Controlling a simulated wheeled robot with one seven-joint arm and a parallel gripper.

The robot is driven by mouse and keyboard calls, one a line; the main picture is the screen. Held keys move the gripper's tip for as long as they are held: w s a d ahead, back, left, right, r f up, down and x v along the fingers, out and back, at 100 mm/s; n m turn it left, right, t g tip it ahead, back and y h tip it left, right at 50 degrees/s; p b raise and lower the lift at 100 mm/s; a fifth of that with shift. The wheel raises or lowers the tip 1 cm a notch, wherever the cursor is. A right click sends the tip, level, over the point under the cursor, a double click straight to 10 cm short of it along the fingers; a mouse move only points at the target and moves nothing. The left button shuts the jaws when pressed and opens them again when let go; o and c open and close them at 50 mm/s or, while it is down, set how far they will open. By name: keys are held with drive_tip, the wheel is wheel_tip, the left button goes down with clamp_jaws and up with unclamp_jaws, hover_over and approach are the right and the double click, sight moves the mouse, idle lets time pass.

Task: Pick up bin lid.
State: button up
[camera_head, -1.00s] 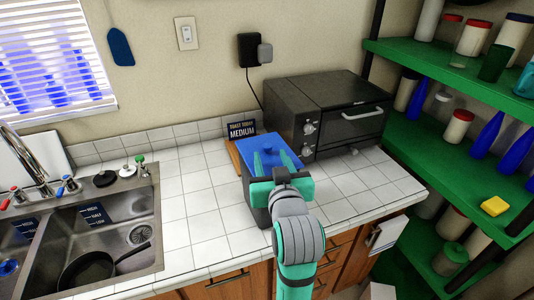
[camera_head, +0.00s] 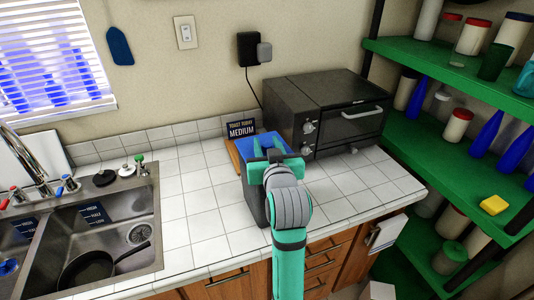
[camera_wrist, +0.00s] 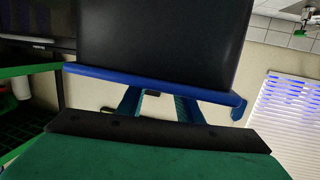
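The blue bin lid (camera_head: 245,149) sits on top of the dark bin (camera_head: 253,198) on the tiled counter. My gripper (camera_head: 269,144) is over the lid from the front, and its teal fingers stand apart. The gripper hides much of the lid and part of the bin. In the wrist view, the lid's blue edge (camera_wrist: 90,72) runs along the bin's dark wall (camera_wrist: 158,35). The two fingers of my gripper (camera_wrist: 160,100) show there with a gap between them. I cannot tell whether they touch the lid.
A toaster oven (camera_head: 335,112) stands right of and behind the bin. A small dark sign (camera_head: 241,129) stands behind the bin. A sink (camera_head: 100,228) with a pan is at the left. Green shelves (camera_head: 440,150) with bottles are at the right. The counter left of the bin is clear.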

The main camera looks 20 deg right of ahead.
clamp_jaws()
drive_tip(key=shift+r, duration=0.15)
